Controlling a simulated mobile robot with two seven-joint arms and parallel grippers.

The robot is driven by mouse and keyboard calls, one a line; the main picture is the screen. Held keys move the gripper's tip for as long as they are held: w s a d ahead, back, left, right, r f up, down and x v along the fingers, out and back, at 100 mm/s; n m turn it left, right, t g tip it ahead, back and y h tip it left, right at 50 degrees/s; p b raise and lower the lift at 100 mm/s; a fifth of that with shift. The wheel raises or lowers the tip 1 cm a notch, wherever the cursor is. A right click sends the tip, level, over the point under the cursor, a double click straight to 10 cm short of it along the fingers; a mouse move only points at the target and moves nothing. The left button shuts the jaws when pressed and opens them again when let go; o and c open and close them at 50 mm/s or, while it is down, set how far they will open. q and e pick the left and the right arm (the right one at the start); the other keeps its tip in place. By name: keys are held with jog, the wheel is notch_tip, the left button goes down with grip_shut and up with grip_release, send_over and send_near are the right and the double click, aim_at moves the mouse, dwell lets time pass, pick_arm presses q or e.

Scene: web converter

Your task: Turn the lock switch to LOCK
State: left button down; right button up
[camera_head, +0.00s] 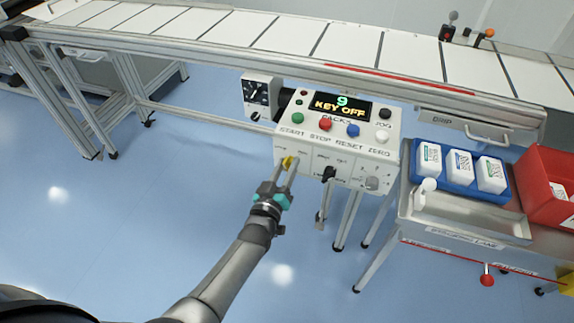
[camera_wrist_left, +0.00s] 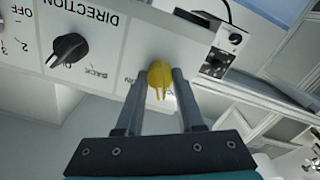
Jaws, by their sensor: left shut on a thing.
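A yellow switch knob (camera_head: 288,161) is on the lower left of the white control box's front face. My left gripper (camera_head: 287,172) reaches up to it, with a finger on each side and shut on it. In the left wrist view the yellow knob (camera_wrist_left: 159,75) sits between the two finger tips (camera_wrist_left: 160,84), and its pointed end faces toward the gripper's palm. The label by the yellow knob is mostly hidden or too small to read, so I cannot tell its setting. My right gripper is not in view.
The control box (camera_head: 341,144) carries several push buttons and a display reading "KEY OFF". A black knob (camera_head: 329,173) and a grey knob (camera_head: 372,183) are to the right. A conveyor (camera_head: 300,37) runs behind. A blue tray (camera_head: 459,184) with white bottles stands right.

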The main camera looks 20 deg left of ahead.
pick_arm(q)
jog(key=shift+n, duration=1.9)
jog(key=c, duration=0.7)
grip_release()
jog(key=shift+o, duration=0.8)
